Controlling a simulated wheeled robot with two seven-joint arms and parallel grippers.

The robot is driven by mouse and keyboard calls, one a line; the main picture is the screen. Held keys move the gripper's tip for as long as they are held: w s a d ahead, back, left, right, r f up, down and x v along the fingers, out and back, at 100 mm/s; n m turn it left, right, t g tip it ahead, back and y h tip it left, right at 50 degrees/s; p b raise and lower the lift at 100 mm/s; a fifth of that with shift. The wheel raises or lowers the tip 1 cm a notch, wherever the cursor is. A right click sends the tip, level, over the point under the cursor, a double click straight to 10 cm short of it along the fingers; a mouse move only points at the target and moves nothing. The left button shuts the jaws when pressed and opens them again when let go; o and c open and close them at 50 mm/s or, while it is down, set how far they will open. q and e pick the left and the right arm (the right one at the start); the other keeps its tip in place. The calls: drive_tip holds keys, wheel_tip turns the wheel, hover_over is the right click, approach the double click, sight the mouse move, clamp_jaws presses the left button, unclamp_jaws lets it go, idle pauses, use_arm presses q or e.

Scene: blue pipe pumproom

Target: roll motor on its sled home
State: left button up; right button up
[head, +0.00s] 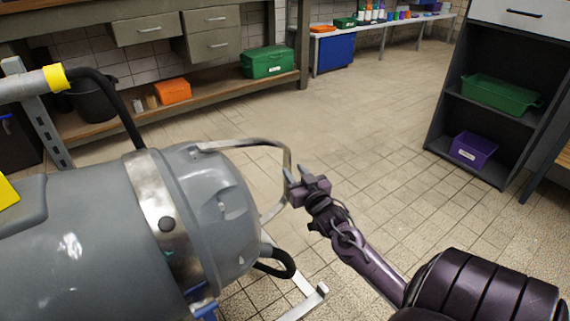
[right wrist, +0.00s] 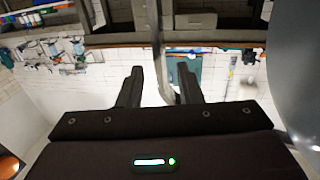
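The motor (head: 215,205) is a large grey cylinder with a domed end and a shiny metal band, at the left of the head view. Its sled shows as a pale metal rail (head: 305,302) low beside it. A bent metal handle (head: 250,142) loops out from the motor's domed end. My right gripper (head: 296,176) is at the outer side of this loop. In the right wrist view the gripper (right wrist: 160,85) is open, and the handle bar (right wrist: 156,40) runs between its spread fingers, nearer the right one. My left gripper is not in view.
A workbench (head: 225,90) with drawers and green and orange bins stands behind. A dark shelf unit (head: 475,125) with a green tray and a purple bin stands at the right. The tiled floor (head: 355,120) between them is clear. A black cable (head: 115,95) rises by the motor.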

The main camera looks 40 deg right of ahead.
sight(288, 164)
drive_tip(key=b+x, duration=0.1)
drive_tip(key=x, duration=0.3)
drive_tip(key=shift+w+f+b, duration=0.15)
drive_tip(key=shift+b, duration=0.25)
drive_tip(key=shift+w+d, duration=0.2)
drive_tip(key=shift+w, duration=0.4)
clamp_jaws()
